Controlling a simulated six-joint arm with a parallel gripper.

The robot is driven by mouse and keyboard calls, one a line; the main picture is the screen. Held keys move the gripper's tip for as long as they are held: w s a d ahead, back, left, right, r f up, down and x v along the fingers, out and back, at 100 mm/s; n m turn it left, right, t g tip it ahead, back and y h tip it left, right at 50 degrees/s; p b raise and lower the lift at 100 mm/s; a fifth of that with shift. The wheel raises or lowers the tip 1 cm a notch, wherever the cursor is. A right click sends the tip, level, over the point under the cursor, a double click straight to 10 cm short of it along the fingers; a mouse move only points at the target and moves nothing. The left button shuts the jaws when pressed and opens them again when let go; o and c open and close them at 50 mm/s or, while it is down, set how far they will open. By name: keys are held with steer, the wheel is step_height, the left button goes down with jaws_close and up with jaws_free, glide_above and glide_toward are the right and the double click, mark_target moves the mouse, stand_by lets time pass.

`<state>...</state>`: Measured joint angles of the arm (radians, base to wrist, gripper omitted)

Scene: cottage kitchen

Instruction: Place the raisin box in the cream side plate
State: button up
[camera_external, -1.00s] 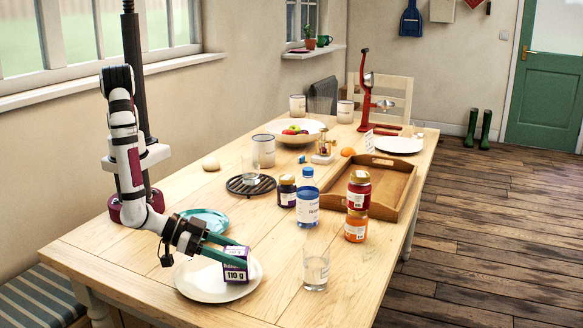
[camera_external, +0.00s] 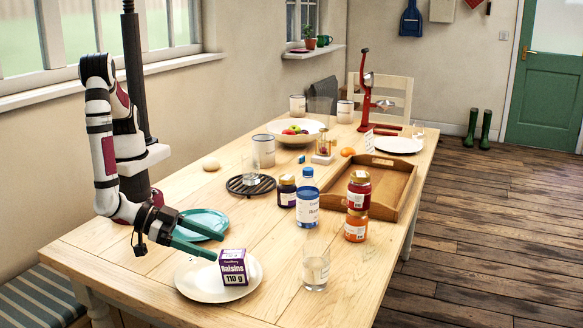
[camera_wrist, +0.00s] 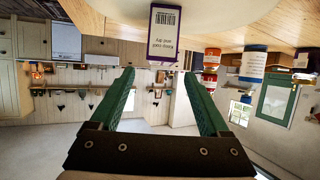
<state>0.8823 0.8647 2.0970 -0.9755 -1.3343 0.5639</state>
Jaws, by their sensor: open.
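The purple and white raisin box (camera_external: 234,267) stands upright on the cream side plate (camera_external: 193,287), toward the plate's right side. My gripper (camera_external: 214,241) is open and empty, with its green fingers to the left of the box and apart from it. In the wrist view the box (camera_wrist: 164,36) is beyond the spread fingertips of my gripper (camera_wrist: 158,76), with the pale plate (camera_wrist: 222,12) under it; that view is upside down.
A teal plate (camera_external: 203,224) lies just behind my gripper. A glass (camera_external: 315,270) stands right of the cream plate.

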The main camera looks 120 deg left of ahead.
steer(key=v, duration=0.6)
steer(key=w+d+r+m+g+h, duration=0.2)
steer(key=w+r+m+g+h, duration=0.15)
steer(key=r+h, duration=0.35)
steer(key=s+a+r+m+g+h, duration=0.2)
steer(key=s+a+m+g, duration=0.1)
steer(key=s, duration=0.2)
steer(key=s+a+r+m+g+y, duration=0.1)
steer(key=s+a+m+g+y, duration=0.1)
steer(key=s+a, duration=0.8)
steer(key=s+a+r+m+g+y, duration=0.1)
steer(key=s+a+r+g+y, duration=0.1)
steer(key=s+a, duration=0.8)
steer(key=shift+s+a+m+g+y, duration=0.35)
steer(key=shift+a+g+y, duration=0.55)
steer(key=shift+a+g, duration=0.15)
